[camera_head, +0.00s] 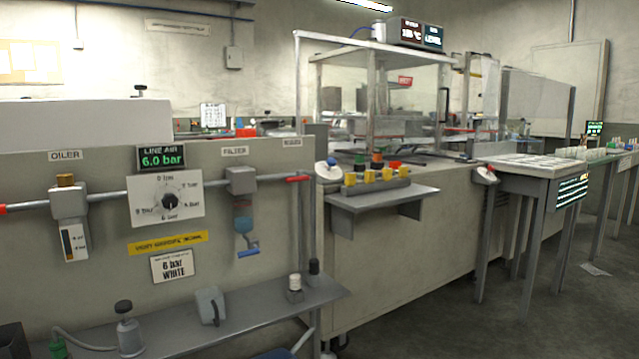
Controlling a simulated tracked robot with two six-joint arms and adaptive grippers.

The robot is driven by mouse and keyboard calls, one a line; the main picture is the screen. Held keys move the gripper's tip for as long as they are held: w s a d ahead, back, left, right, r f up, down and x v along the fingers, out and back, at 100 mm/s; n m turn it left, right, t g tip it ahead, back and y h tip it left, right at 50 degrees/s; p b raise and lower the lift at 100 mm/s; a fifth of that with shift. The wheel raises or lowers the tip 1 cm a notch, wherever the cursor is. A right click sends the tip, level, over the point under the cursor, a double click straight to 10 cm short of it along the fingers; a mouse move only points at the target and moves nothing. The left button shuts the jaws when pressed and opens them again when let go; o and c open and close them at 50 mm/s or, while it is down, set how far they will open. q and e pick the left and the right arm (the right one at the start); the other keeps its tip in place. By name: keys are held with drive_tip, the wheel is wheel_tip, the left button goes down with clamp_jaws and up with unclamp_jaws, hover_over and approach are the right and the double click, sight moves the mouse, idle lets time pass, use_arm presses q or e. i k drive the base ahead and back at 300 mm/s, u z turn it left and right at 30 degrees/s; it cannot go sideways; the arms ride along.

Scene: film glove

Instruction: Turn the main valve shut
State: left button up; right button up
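A grey pipe (110,194) runs along the panel on the left. Another red end (3,209) shows at the left picture edge. I cannot tell for certain which is the main valve. A round black knob (170,203) sits on a white dial plate (150,215). The display (162,158) above it reads "LINE AIR 6.0 bar". Neither of my grippers is in view.
A shelf (250,309) below holds bottles and a grey block. A machine (450,230) stands to the right. Dark floor (440,325) is open at lower right.

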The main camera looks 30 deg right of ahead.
sight(304, 177)
drive_tip(key=u, duration=0.15)
drive_tip(key=i, duration=0.9)
drive_tip(key=z, duration=0.05)
